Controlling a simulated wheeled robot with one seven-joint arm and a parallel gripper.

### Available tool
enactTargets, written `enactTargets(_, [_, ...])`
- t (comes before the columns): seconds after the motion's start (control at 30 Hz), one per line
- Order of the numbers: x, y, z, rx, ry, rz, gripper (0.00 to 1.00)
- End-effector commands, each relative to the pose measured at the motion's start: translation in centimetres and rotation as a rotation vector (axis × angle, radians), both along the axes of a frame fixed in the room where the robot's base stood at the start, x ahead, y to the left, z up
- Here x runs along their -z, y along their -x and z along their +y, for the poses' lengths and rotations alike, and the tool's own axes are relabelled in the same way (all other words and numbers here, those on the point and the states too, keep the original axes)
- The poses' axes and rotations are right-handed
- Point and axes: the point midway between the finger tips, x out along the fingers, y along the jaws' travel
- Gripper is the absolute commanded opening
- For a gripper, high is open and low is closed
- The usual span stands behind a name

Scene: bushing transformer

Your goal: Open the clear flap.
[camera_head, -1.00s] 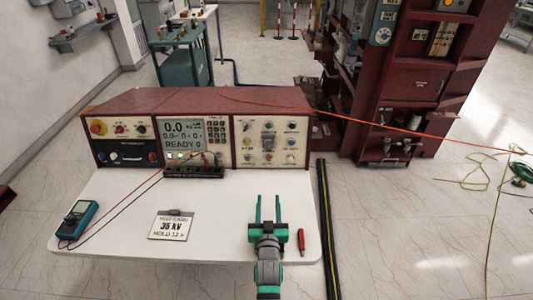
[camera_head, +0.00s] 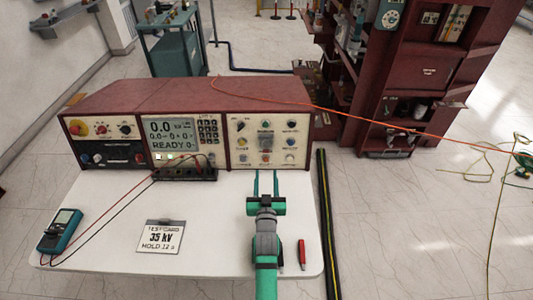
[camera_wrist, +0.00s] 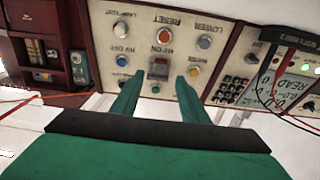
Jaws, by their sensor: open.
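The clear flap (camera_wrist: 159,67) is a small cover over a reddish button marked HV ON, in the middle of the cream control panel, which appears upside down in the wrist view. In the head view, the covered button (camera_head: 265,142) is small and the flap's edges are hard to make out. The flap looks closed. My green gripper (camera_head: 266,178) is open and empty, just in front of the panel's lower part. In the wrist view, my fingertips (camera_wrist: 159,82) point at the panel on either side of the flap. I cannot tell whether they touch anything.
Coloured buttons and knobs surround the flap on the red console (camera_head: 190,92). A meter (camera_head: 60,230), a 35 kV card (camera_head: 161,236) and a red pen-like tool (camera_head: 301,254) lie on the white table (camera_head: 205,215). Red and black leads run left of my gripper.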

Motion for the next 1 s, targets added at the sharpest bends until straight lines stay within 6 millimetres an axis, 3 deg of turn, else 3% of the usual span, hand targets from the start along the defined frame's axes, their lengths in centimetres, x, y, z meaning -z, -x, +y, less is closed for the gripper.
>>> enactTargets(0.6, [-0.1,-8.7,0.1,0.000,-0.002,-0.001,0.41])
enactTargets(1.0, [0.0,-10.5,-0.3,0.004,0.000,0.000,0.41])
